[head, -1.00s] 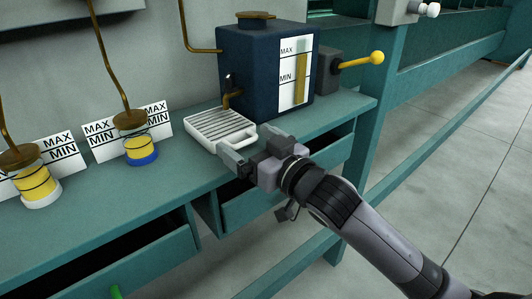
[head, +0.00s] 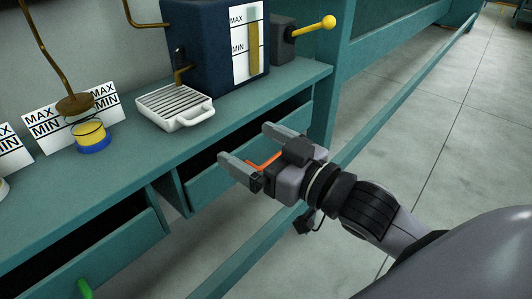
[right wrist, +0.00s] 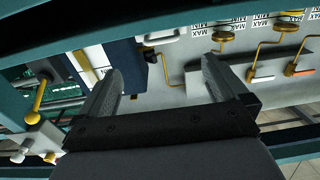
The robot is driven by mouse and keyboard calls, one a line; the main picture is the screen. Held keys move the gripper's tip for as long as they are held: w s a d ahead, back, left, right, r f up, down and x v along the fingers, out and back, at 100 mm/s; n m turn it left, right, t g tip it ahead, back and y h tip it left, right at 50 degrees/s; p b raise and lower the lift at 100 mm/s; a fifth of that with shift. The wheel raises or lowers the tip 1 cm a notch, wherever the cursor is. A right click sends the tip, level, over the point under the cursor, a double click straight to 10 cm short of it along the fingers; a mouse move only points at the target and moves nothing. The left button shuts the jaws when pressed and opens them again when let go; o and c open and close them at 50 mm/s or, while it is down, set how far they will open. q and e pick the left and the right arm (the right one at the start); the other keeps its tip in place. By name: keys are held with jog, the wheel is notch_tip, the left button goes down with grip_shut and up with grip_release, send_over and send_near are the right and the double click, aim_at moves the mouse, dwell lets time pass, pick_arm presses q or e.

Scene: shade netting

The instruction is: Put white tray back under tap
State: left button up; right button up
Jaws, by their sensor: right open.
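The white tray (head: 168,108) is a shallow ribbed tray with a loop handle (head: 199,115) toward the front right. It lies flat on the teal shelf, in front of the dark blue tank (head: 205,45). The brass tap (head: 181,73) comes out of the tank just above the tray's back edge. My right gripper (head: 246,143) is open and empty, in front of and to the right of the tray, clear of its handle. Its open fingers also show in the right wrist view (right wrist: 165,85), with the tank beyond. My left gripper is not in view.
A drawer with an orange handle (head: 264,164) stands partly open beneath the shelf, its handle seen between my right fingers. Another open drawer with a green handle (head: 85,288) is at left. A yellow-filled cup (head: 89,133) stands left of the tray; a yellow-knobbed lever (head: 328,22) is at right.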

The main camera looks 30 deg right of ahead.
notch_tip(320, 180, down, 15)
jog(key=s+d+m+g+h, duration=0.1)
jog(key=g+h, duration=0.1)
jog(key=g, duration=0.1)
jog(key=s+f+g+h, duration=0.1)
jog(key=s+f, duration=0.4)
jog(key=f, duration=0.4)
jog(key=s+f+m+g+h, duration=0.1)
jog(key=s+f+g, duration=0.1)
jog(key=s+f, duration=0.4)
notch_tip(320, 180, down, 3)
jog(key=shift+r, duration=0.1)
notch_tip(320, 180, up, 8)
jog(key=p, duration=0.9)
jog(key=shift+d, duration=0.45)
